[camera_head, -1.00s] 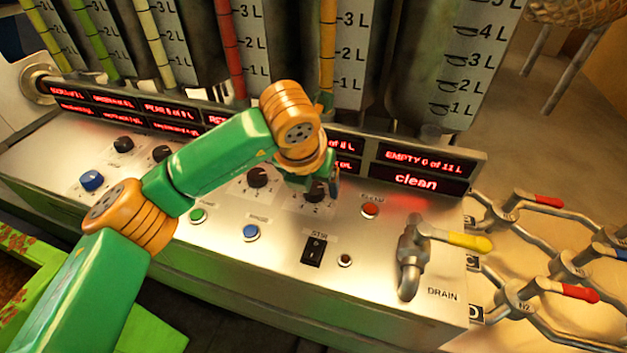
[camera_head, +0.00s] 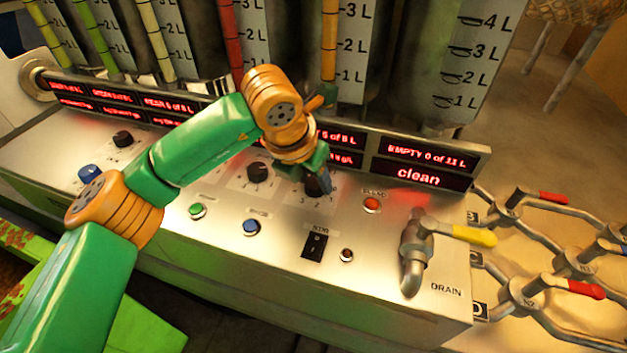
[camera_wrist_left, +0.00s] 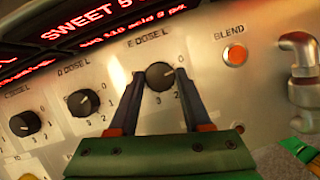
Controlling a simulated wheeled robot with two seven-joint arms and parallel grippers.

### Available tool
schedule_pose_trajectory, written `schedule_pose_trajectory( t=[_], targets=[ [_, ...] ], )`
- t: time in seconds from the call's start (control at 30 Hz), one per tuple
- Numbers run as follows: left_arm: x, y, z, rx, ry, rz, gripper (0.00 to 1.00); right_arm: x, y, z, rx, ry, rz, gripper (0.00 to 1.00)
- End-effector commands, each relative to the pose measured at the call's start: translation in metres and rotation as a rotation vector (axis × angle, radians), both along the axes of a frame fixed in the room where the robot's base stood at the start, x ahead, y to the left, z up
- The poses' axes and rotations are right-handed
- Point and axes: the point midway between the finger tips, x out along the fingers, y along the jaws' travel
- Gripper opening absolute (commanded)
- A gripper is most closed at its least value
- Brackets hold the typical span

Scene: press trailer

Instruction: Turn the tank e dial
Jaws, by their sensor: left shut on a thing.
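The tank E dial (camera_wrist_left: 159,76) is a round black knob under the label "E DOSE L" in the left wrist view, with numbers around it. In the head view the dial (camera_head: 317,186) is partly hidden by my left gripper (camera_head: 320,180). In the left wrist view my left gripper (camera_wrist_left: 160,82) has its two dark fingers on either side of the dial, shut on it. The dial's white mark points toward the upper right, near the 0.
The D dial (camera_wrist_left: 83,102) is left of the E dial. The red blend button (camera_head: 371,204) and the drain tap (camera_head: 413,255) are to the right. A black stir switch (camera_head: 314,247) is below. Red displays (camera_head: 418,178) and tanks (camera_head: 470,75) stand behind.

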Motion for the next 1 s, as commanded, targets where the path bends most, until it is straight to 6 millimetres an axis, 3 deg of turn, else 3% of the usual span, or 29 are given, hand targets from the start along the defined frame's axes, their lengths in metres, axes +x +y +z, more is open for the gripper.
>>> schedule_pose_trajectory(
  t=[0.37,1.0],
  targets=[
    [0.003,0.002,0.003,-0.003,-0.004,-0.35,0.0,0.0,0.0,0.002,0.0,0.0,0.0,0.5],
    [0.005,0.002,0.005,-0.003,-0.001,-0.949,0.0,0.0,0.0,0.045,0.0,0.0,0.0,0.5]
  ],
)
